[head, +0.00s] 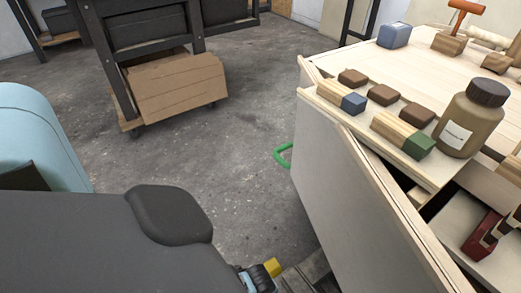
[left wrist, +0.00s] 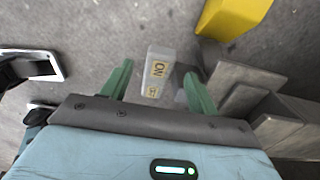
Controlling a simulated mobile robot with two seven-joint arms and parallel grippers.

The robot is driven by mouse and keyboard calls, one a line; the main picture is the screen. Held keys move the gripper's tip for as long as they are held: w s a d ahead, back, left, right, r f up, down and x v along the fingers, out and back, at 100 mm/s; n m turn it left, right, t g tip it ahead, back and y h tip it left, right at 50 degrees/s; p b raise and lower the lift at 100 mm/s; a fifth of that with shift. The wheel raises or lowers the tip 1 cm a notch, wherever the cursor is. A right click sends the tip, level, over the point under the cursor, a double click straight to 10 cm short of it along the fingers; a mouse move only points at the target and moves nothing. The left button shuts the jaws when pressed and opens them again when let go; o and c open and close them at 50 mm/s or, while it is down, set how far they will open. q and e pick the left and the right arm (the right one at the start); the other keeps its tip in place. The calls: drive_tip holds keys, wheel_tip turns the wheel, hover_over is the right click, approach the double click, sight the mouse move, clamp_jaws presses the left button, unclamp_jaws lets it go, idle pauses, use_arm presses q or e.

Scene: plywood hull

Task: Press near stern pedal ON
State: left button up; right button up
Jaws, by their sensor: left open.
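In the head view the pedal cannot be made out, and my dark arm fills the lower left. My right gripper is in neither view.
A yellow block (left wrist: 232,18) and grey stepped blocks (left wrist: 250,90) lie right of the pedal. The pale hull side (head: 340,190) stands at the right, with a green loop (head: 283,155) beside it. The grey floor (head: 235,110) is clear up to the wooden crate (head: 175,88).

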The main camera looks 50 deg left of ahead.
use_arm(q)
wheel_tip(320, 180, down, 4)
drive_tip(key=shift+r+b, duration=0.15)
drive_tip(key=shift+b, duration=0.65)
drive_tip(key=shift+f, duration=0.3)
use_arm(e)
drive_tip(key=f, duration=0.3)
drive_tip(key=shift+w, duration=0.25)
use_arm(q)
drive_tip(key=c, duration=1)
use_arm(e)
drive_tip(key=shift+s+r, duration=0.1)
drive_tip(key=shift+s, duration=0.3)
